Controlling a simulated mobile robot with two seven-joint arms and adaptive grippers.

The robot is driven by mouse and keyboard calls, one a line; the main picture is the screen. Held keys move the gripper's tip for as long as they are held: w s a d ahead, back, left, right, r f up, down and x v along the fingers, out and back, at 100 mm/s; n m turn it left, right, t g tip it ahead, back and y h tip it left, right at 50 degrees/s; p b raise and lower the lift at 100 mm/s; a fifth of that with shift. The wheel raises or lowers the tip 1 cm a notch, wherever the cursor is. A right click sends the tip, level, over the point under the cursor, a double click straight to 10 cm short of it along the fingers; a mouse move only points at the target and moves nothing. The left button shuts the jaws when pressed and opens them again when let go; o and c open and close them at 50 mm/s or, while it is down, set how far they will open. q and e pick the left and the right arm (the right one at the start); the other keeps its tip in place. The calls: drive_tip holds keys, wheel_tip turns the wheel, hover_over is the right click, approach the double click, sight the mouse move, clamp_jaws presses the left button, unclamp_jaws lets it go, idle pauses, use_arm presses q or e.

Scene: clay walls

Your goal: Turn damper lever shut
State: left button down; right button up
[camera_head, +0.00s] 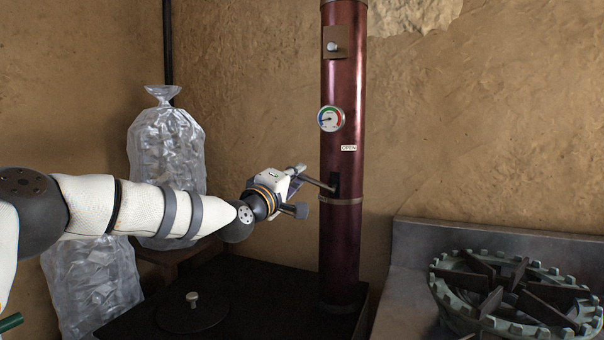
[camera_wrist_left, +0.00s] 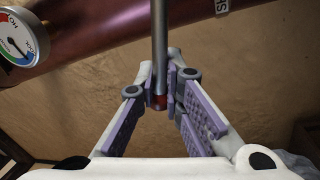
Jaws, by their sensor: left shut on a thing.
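The damper lever (camera_head: 320,184) is a thin metal rod that sticks out to the left from a dark slot in the maroon stovepipe (camera_head: 340,245). It slopes slightly up toward its outer end. My left gripper (camera_head: 302,182) is shut on the lever near that end. In the left wrist view, the lever (camera_wrist_left: 160,45) runs down between the two fingertips (camera_wrist_left: 161,92), and a reddish bit shows at its tip. An "OPEN" label (camera_head: 349,148) is on the pipe above the slot. My right gripper is not in view.
A round gauge (camera_head: 331,119) and a small knobbed plate (camera_head: 335,43) are on the pipe above. The black stove top (camera_head: 250,300) lies below. A burner (camera_head: 515,290) stands at right. Clear plastic bags (camera_head: 165,145) stand behind my left arm.

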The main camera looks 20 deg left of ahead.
use_arm(q)
drive_tip(key=shift+a+f+n+y+b, duration=0.1)
drive_tip(key=shift+f+n+y+b, duration=0.3)
drive_tip(key=shift+f+n, duration=0.55)
drive_tip(key=shift+a+f+n+y+b, duration=0.1)
drive_tip(key=shift+f+n+y+b, duration=0.3)
drive_tip(key=shift+n, duration=0.95)
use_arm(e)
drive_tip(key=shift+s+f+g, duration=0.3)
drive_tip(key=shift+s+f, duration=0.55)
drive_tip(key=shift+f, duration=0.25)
use_arm(q)
drive_tip(key=c, duration=1.7)
unclamp_jaws()
drive_tip(key=s, duration=0.4)
drive_tip(key=s+f, duration=0.1)
drive_tip(key=s, duration=0.3)
drive_tip(key=s+f, duration=0.1)
drive_tip(key=s, duration=0.2)
drive_tip(key=shift+s+a+f, duration=0.15)
drive_tip(key=shift+s+f, duration=0.05)
drive_tip(key=shift+s, duration=0.2)
